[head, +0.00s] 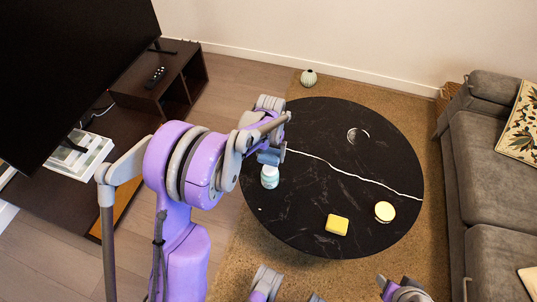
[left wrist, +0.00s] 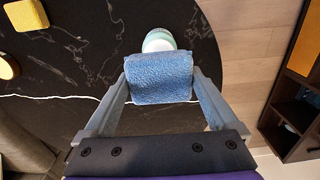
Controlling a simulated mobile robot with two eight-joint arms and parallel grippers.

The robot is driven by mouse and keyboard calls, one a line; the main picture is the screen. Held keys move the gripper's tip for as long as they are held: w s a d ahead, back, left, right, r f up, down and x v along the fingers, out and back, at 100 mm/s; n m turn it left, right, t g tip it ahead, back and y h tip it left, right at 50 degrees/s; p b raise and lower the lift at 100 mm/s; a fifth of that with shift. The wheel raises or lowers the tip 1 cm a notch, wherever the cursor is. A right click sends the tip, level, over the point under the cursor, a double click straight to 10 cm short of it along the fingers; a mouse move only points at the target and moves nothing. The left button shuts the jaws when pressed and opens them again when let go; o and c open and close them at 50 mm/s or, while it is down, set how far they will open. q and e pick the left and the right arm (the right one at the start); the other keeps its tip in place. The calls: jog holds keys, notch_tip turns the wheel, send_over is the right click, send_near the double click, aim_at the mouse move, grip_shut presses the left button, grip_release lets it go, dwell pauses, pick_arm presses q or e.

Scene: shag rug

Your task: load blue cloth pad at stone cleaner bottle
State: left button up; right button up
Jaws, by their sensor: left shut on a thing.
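The blue cloth pad (left wrist: 160,82) is held between the two fingers of my left gripper (left wrist: 160,70). In the head view the left gripper (head: 273,150) is over the left edge of the round black table, with the pad (head: 269,157) below it. The stone cleaner bottle (head: 270,176) is pale with a light teal tint and stands on the table just below the pad in the picture. In the left wrist view the bottle (left wrist: 158,40) shows just beyond the pad, partly hidden by it. I cannot tell if they touch.
The black table (head: 330,190) also bears a yellow sponge (head: 337,224), a round yellow-and-white item (head: 384,211) and a small round dish (head: 357,135). A grey sofa (head: 480,160) stands right, a dark TV stand (head: 160,90) left. Parts of my right arm show at the bottom edge.

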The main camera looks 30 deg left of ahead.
aim_at(270, 169)
pick_arm(q)
jog(key=shift+f+b, duration=1.65)
jog(key=shift+f, duration=1.3)
pick_arm(e)
jog(key=shift+w+f, duration=0.15)
jog(key=shift+f, duration=1.9)
pick_arm(q)
jog(key=shift+f+b, duration=0.4)
jog(key=shift+f, duration=0.15)
pick_arm(e)
jog(key=shift+f, duration=0.5)
pick_arm(q)
jog(key=shift+r, duration=0.15)
pick_arm(e)
jog(key=shift+r, duration=0.1)
pick_arm(q)
jog(key=shift+r+p, duration=2.05)
jog(key=shift+r, duration=1.35)
pick_arm(e)
notch_tip(270, 169, up, 5)
jog(key=shift+f, duration=0.15)
